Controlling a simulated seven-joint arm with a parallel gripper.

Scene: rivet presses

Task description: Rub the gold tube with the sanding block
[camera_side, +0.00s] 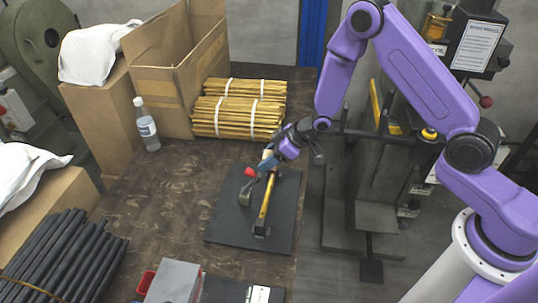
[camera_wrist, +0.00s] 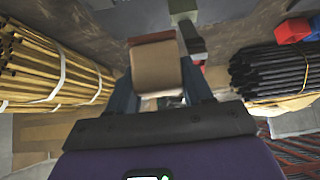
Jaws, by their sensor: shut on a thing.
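The gold tube (camera_side: 265,200) lies on a dark mat (camera_side: 222,226), running from under my gripper down to a dark holder (camera_side: 260,231) at its near end. My gripper (camera_side: 268,160) is over the far end of the tube. In the wrist view, a tan sanding block (camera_wrist: 157,66) sits between the two fingers, and my gripper (camera_wrist: 160,85) is shut on it. The block hides what is behind it there, so the tube cannot be made out in that view. I cannot tell whether the block touches the tube.
A clamp with a red knob (camera_side: 250,172) stands just left of the tube. Bundled gold tubes (camera_side: 238,107), an open cardboard box (camera_side: 165,88) and a bottle (camera_side: 146,126) are behind. Black rods (camera_side: 62,258) lie front left. A grey press (camera_side: 375,175) stands close on the right.

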